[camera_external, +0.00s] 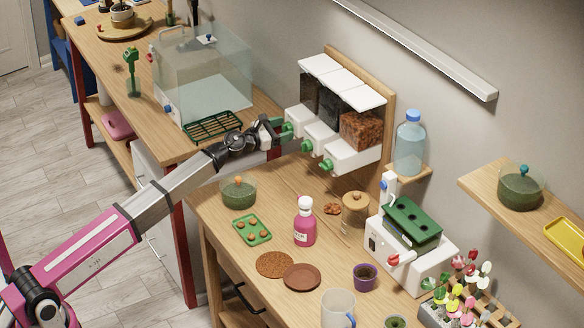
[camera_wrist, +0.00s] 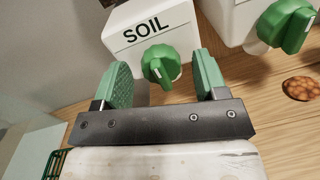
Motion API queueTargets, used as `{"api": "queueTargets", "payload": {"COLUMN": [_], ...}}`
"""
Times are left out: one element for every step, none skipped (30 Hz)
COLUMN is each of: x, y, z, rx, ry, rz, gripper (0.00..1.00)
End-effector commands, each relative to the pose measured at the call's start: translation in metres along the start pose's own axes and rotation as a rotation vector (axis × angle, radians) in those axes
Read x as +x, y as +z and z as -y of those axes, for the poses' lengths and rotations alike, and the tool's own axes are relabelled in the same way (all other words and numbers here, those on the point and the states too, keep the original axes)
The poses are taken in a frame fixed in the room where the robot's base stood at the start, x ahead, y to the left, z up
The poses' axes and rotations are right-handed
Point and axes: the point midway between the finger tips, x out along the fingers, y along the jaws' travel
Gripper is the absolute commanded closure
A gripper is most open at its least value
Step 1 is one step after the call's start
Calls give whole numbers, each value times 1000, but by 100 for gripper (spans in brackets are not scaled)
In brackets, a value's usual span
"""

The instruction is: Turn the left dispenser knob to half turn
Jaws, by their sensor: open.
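The left dispenser (camera_external: 303,118) hangs on the wall board, with a white front labelled SOIL that also shows in the wrist view (camera_wrist: 125,32). Its green knob (camera_wrist: 160,66) has a pale pointer mark and sits between my two green finger pads in the picture, a little ahead of the fingertips. My gripper (camera_wrist: 157,80) is open, with one finger at each side of the knob and a gap on both sides. In the external view, my gripper (camera_external: 284,129) is at the left dispenser's front and partly hides the knob. I cannot tell whether either finger touches it.
The middle dispenser's green knob (camera_external: 307,146) and the right dispenser's knob (camera_external: 326,165) are close on the right. A glass tank (camera_external: 205,75) and green rack (camera_external: 212,125) stand at left. Below are a pink bottle (camera_external: 305,225) and a lidded green jar (camera_external: 238,192).

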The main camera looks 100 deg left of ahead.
Motion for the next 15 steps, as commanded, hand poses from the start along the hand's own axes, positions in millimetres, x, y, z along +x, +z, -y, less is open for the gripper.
{"api": "queueTargets", "payload": {"x": [0, 0, 0, 0, 0, 0, 0, 0, 0, 0, 0, 0, 0, 0, 0], "y": [0, 0, 0, 0, 0, 0, 0, 0, 0, 0, 0, 0, 0, 0, 0], "z": [0, 0, 0, 0, 0, 0, 0, 0, 0, 0, 0, 0, 0, 0, 0], "rx": [0, 0, 0, 0, 0, 0, 0, 0, 0, 0, 0, 0, 0, 1, 2], "ry": [0, 0, 0, 0, 0, 0, 0, 0, 0, 0, 0, 0, 0, 0, 0], "rz": [0, 0, 0, 0, 0, 0, 0, 0, 0, 0, 0, 0, 0, 0, 0], "gripper": [34, 34, 34, 34, 34, 44, 54, 63, 76, 84, 84, 84, 84, 84, 84]}}
